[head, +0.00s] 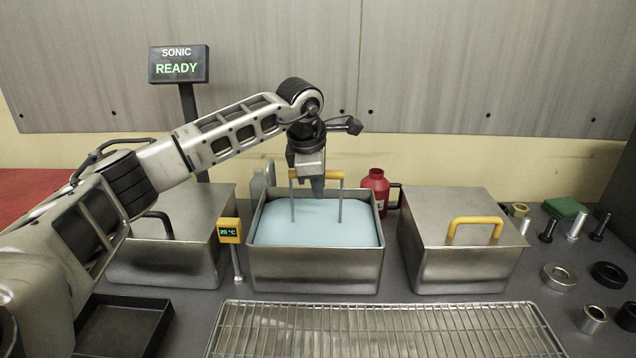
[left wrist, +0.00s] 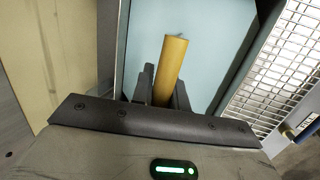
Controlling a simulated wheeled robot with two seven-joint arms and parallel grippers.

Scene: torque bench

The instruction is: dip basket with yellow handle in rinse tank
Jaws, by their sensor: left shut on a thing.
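The basket's yellow handle (head: 331,174) is a horizontal bar on two thin upright rods above the open middle tank (head: 315,272). The rods run down into light blue liquid (head: 316,228); the basket body is hidden below its surface. My left gripper (head: 317,186) comes down from above and is shut on the handle. In the left wrist view the handle (left wrist: 170,68) lies between the dark fingers, with the pale blue liquid (left wrist: 212,50) beneath. My right gripper is not in view.
Lidded metal tanks stand left (head: 180,262) and right (head: 462,270) of the middle tank. A wire rack (head: 385,328) lies in front. A display reading 20 °C (head: 230,231) stands between the left tanks. A red bottle (head: 376,188) is behind. A sign (head: 178,64) reads SONIC READY.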

